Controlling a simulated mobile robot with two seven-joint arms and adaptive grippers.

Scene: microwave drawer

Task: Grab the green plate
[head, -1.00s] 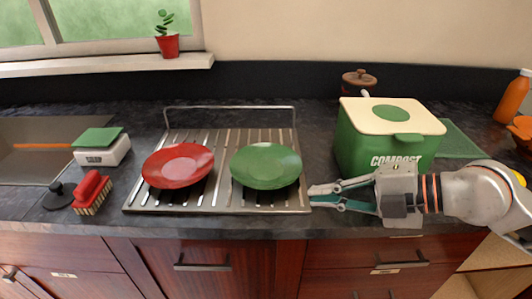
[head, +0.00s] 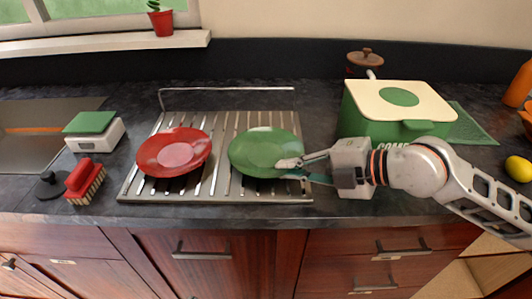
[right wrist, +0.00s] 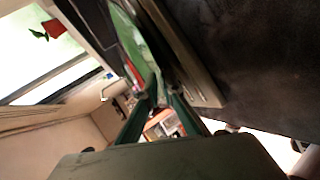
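The green plate (head: 262,148) rests on the right part of a metal drying rack, beside the red plate (head: 174,151). In the right wrist view the green plate (right wrist: 140,45) shows edge-on, its rim reaching down between the finger ends. My right gripper (head: 289,169) comes in from the right at the plate's right front rim. Its fingers are apart, one seen over the rim and the other lower at the plate's edge. Whether they touch the plate is unclear. My left gripper is not in view.
The rack (head: 218,190) stands on the dark counter. A green compost bin (head: 365,125) with a cream lid stands close behind my right gripper. A scale (head: 95,133) and a red brush (head: 84,178) are at the left. The front counter edge is clear.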

